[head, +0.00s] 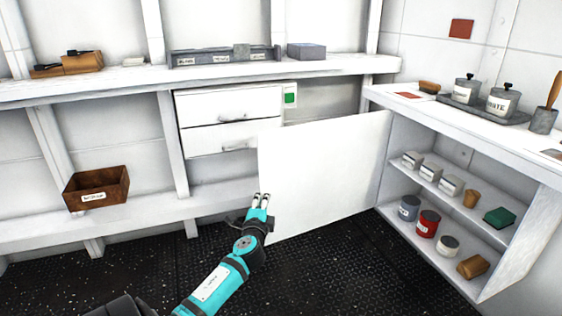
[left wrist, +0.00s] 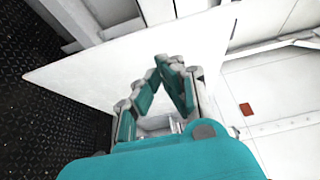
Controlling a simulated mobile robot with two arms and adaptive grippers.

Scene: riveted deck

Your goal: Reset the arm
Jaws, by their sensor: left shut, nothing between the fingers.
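My left gripper (head: 259,201) is in the middle of the head view, in front of the lower left part of a white open cabinet door (head: 325,165). Its teal fingers are shut and hold nothing. In the left wrist view the fingers (left wrist: 168,65) come together at their tips, with the white door (left wrist: 85,75) behind them. I cannot tell whether the gripper touches the door. My left arm reaches up from the bottom of the head view. My right gripper is in neither view.
The open cabinet (head: 455,215) at right holds small boxes, tins and a green block on two shelves. A counter (head: 420,106) above it carries labelled pots. White drawers (head: 230,120) stand behind the door. A rusty bin (head: 96,187) sits on a low ledge at left. The dark floor (head: 330,270) is clear.

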